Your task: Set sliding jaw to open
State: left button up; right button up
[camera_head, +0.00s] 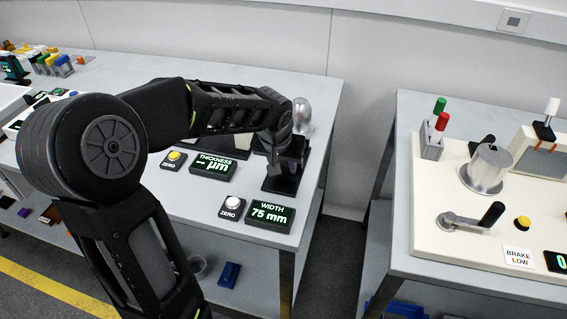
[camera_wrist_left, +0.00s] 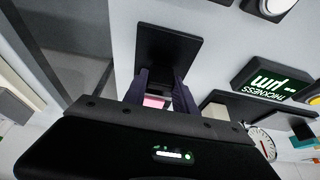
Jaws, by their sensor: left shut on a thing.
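My left gripper (camera_head: 291,158) reaches down over the dark width gauge (camera_head: 281,184) near the right end of the bench. The gauge's dark plate also shows in the left wrist view (camera_wrist_left: 168,45). There the two fingers (camera_wrist_left: 158,90) are shut on a part of the gauge, which I take to be the sliding jaw; a small pinkish face (camera_wrist_left: 153,102) shows between them. The gripper body hides most of the jaw. The width display (camera_head: 270,215) reads 75 mm. My right gripper is in neither view.
A white zero button (camera_head: 233,202) stands left of the width display. The thickness display (camera_head: 212,166) and a yellow zero button (camera_head: 174,156) are farther left. A shiny metal cylinder (camera_head: 302,112) stands behind my gripper. A gap separates this bench from the right-hand bench (camera_head: 470,275).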

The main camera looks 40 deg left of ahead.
pick_arm(q)
grip_shut()
dwell(0.8)
